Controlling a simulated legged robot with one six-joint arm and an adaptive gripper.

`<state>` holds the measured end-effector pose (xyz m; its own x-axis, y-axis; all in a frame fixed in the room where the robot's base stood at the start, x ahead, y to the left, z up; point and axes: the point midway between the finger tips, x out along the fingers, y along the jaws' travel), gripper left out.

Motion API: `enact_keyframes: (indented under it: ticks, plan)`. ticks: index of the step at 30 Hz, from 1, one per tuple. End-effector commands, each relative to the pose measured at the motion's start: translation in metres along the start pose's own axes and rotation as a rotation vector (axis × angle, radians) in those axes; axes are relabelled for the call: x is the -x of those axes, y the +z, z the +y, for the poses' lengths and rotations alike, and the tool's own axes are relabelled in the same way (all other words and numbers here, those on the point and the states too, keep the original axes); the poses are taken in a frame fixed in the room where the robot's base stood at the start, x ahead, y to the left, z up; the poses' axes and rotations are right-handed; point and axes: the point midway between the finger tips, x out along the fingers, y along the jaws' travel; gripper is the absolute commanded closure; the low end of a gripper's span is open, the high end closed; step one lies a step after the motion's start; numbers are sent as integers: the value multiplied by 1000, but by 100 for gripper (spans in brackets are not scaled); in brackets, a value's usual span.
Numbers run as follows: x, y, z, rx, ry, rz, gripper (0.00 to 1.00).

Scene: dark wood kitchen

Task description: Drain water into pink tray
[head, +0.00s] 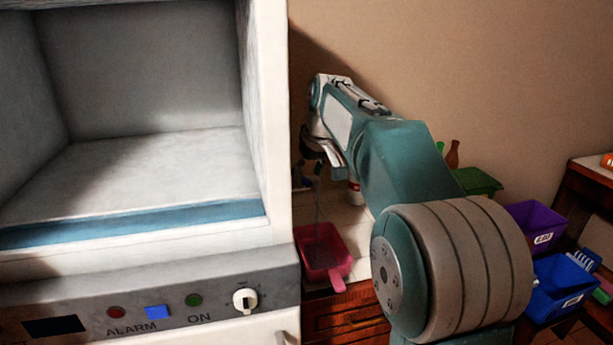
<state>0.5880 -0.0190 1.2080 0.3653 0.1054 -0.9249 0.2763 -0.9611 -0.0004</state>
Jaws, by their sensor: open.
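The pink tray (341,249) sits low at the picture's middle, just right of the white cabinet, with its handle pointing toward me. My gripper (309,176) hangs above the tray at the end of my teal arm, beside the cabinet's right wall. It is open, and I see nothing held in it. A thin greyish vertical streak lies between the gripper and the tray. I cannot tell whether it is water or a solid part. The tray's contents and any valve or tap near my fingers are too small and dark to make out.
The white cabinet (270,130), with an open chamber and knob panel, fills the left. A white and red object (355,192) stands behind my arm. Purple (538,222) and blue (560,284) bins, a green box (477,180) and a brown bottle (452,155) are right.

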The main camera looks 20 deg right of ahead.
Motion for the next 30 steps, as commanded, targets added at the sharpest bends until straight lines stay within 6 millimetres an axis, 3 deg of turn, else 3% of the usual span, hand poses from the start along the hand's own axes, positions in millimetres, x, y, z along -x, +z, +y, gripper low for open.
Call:
enact_keyframes:
  ticks: [9,15,30]
  plan:
    - [67,-1,0,-1,2,3,43]
    - [94,-2,0,0,1,1,43]
    - [102,-1,0,0,0,-1,43]
